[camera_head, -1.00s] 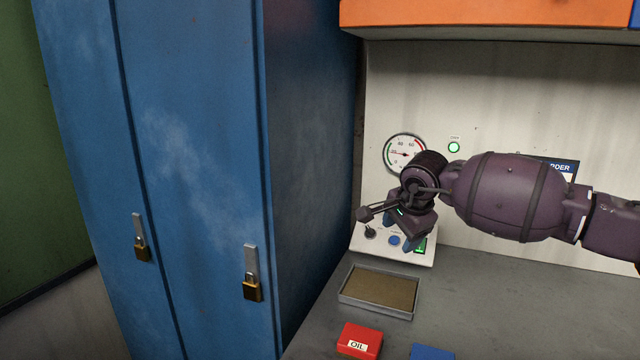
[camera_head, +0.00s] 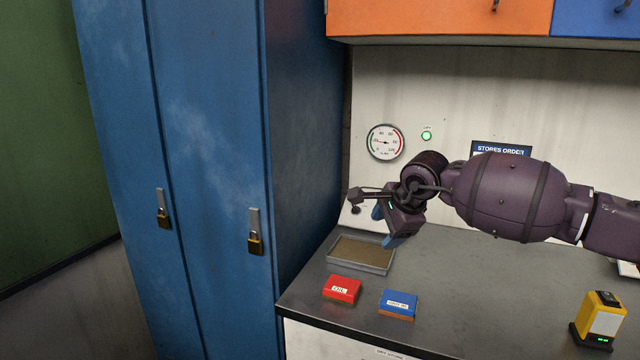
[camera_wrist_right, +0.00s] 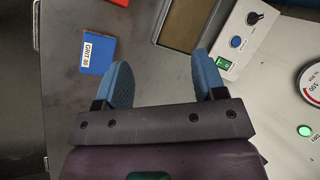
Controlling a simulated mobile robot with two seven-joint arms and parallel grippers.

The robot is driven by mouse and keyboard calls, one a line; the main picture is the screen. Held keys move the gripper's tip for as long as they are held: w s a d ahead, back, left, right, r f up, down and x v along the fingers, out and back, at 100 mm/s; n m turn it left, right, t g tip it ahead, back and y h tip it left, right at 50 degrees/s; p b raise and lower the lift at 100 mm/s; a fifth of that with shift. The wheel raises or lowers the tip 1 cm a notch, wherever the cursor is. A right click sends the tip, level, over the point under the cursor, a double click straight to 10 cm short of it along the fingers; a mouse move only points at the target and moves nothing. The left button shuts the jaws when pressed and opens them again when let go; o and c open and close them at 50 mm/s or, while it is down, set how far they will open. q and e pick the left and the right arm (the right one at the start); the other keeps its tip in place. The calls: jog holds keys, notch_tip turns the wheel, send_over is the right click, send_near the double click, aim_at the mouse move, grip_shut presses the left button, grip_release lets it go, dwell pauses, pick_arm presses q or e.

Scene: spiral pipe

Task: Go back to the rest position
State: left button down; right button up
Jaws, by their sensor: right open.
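My right gripper (camera_head: 384,228) hangs above the bench, in front of the back wall, with its arm coming in from the right. Its two blue fingers stand apart with nothing between them. The right wrist view also shows the open gripper (camera_wrist_right: 161,64) over the bench top. The control panel (camera_wrist_right: 240,35) with a knob, a blue button and a green switch is at the right there; in the head view my gripper and arm mostly hide it. My left gripper is not in view.
A grey tray (camera_head: 374,269), a red OIL box (camera_head: 342,289), a blue box (camera_head: 398,304) and a yellow device (camera_head: 600,318) stand on the bench (camera_head: 480,285). Blue lockers (camera_head: 215,130) rise at the left. A gauge (camera_head: 385,142) hangs behind; orange cupboards (camera_head: 440,18) are above.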

jog(key=s+a+r+m+t+y, duration=0.1)
jog(key=s+a+r+m+y, duration=0.4)
jog(key=a+m+y, duration=0.3)
jog(key=s+a+r+m+t+y, duration=0.1)
jog(key=s+a+r+m+y, duration=0.5)
jog(key=a+m+y, duration=0.25)
jog(key=s+d+f+m+t+h+p, duration=0.1)
jog(key=s+d+f+m+t+h, duration=0.35)
jog(key=d+f+m+h, duration=0.8)
jog(key=s+d+f+m+t+h+p, duration=0.1)
jog(key=s+d+f+m+t+p, duration=0.3)
jog(key=f+m, duration=1.05)
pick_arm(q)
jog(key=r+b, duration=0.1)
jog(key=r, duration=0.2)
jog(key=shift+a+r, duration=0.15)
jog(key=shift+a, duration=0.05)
pick_arm(e)
jog(key=s+d+f+m+g+h, duration=0.1)
jog(key=s+d+f+m, duration=0.3)
jog(key=s, duration=0.4)
jog(key=s+d+f+m+g+h, duration=0.2)
jog(key=s+d+f+m+h, duration=0.1)
jog(key=s, duration=0.6)
jog(key=s+d+f+m+g+h, duration=0.2)
jog(key=s+d+f+m, duration=0.3)
jog(key=s+f, duration=0.3)
jog(key=shift+s+d+f, duration=0.35)
jog(key=shift+s+d, duration=0.35)
